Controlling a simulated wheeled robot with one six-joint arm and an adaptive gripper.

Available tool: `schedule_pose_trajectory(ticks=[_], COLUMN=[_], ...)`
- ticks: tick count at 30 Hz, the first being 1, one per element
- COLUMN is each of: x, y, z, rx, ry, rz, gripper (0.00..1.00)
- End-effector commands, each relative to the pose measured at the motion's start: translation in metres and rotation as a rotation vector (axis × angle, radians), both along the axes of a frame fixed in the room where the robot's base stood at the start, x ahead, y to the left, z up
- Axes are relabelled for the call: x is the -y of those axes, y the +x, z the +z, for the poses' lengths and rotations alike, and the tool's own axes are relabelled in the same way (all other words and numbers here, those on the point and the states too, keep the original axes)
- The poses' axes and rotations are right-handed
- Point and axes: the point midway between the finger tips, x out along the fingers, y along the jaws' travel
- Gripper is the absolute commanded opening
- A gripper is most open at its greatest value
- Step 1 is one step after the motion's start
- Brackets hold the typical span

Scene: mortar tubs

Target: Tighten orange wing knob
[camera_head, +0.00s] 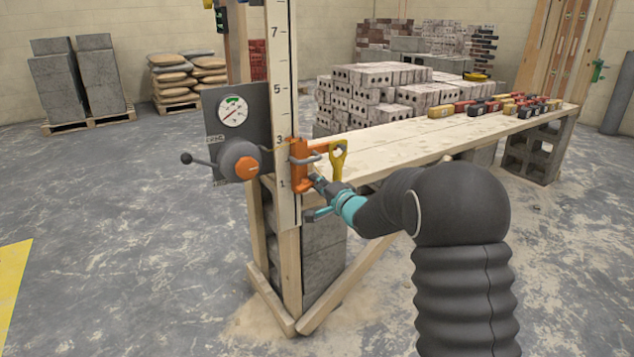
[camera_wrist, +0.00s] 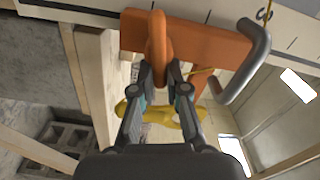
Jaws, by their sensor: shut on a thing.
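The orange wing knob (camera_wrist: 158,42) stands out from an orange bracket (camera_wrist: 205,45) in the wrist view. My gripper (camera_wrist: 160,78) is shut on the knob's near end, one finger on each side. In the head view the orange bracket (camera_head: 299,160) sits on the upright numbered staff (camera_head: 282,100), near the marks 1 to 3. My gripper (camera_head: 316,182) reaches it from the right, and the knob is too small to make out there.
A grey bent handle (camera_wrist: 256,60) sticks out beside the knob. A yellow piece (camera_head: 338,160) hangs at the bracket's right. A gauge panel (camera_head: 230,115) with an orange-capped dial is left of the staff. A wooden plank bench (camera_head: 400,140) runs behind.

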Motion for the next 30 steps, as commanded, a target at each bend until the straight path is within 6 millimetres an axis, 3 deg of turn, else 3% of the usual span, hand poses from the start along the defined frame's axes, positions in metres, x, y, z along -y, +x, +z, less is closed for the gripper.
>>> schedule_pose_trajectory(ticks=[12, 30], x=[-0.0043, -0.0064], y=[-0.0012, -0.0016], z=[-0.0012, -0.0004], rx=[-0.117, -0.138], ry=[0.184, 0.218], rz=[0.01, 0.014], gripper=[0.0, 0.0])
